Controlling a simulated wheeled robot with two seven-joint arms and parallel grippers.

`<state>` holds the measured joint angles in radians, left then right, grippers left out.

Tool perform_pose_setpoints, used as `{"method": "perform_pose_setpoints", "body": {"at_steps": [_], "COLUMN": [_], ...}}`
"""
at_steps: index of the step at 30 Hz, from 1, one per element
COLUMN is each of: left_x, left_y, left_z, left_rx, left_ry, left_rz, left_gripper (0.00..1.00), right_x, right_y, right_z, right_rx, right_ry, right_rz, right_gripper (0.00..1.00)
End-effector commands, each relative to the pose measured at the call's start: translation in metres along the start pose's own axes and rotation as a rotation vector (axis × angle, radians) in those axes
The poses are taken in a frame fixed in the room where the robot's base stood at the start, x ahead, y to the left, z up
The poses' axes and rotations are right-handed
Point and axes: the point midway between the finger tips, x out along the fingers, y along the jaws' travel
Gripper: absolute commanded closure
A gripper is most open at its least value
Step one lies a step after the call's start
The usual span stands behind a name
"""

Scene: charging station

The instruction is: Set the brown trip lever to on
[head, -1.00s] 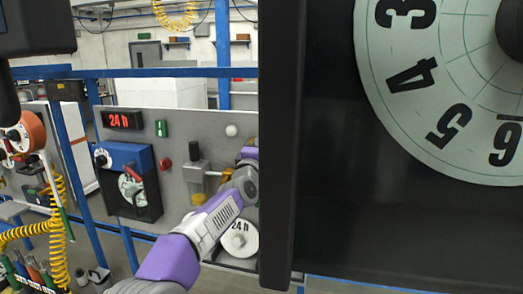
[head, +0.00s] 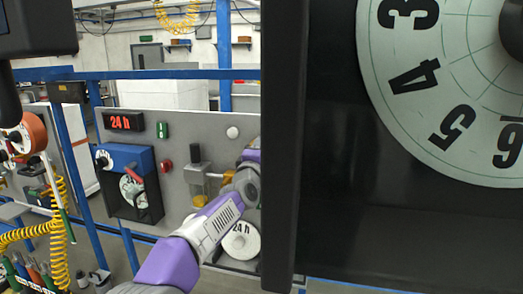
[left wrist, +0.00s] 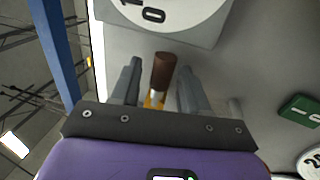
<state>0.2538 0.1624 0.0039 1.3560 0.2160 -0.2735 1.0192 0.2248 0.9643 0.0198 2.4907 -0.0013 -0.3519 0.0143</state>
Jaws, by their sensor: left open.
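The brown trip lever (left wrist: 163,72) shows in the left wrist view as a short brown cylinder with a yellow-orange part at its lower end. It lies between the two grey fingers of my left gripper (left wrist: 160,75), which is open with a gap on both sides of the lever. In the head view my left arm reaches to the grey panel, and its gripper is hidden behind the large black board. The lever is not visible there. My right gripper is not in view.
A large black board with a numbered dial (head: 440,95) fills the right of the head view. The grey panel carries a red-lit display (head: 123,121), a blue-and-black switch box (head: 128,160), a green plate (head: 162,130) and a red button (head: 167,166). A white dial (left wrist: 175,10) sits beyond the lever.

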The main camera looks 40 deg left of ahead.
Motion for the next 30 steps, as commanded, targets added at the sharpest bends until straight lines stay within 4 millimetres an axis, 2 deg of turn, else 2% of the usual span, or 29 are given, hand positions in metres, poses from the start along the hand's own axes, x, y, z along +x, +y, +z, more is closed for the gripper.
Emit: {"method": "perform_pose_setpoints", "body": {"at_steps": [9,15,30], "left_x": [-0.045,-0.067,-0.071], "left_y": [-0.001,0.0,0.0], "left_z": [0.0,0.0,0.0], "left_rx": [-0.001,-0.001,-0.001], "left_ry": [0.0,0.0,0.0], "left_rz": [0.003,0.002,0.001], "left_gripper": [0.55,0.55,0.55], "right_x": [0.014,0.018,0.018], "right_y": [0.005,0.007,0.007], "right_z": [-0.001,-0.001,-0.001], "right_rx": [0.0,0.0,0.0], "right_ry": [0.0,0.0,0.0], "right_rz": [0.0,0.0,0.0], "right_gripper": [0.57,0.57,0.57]}}
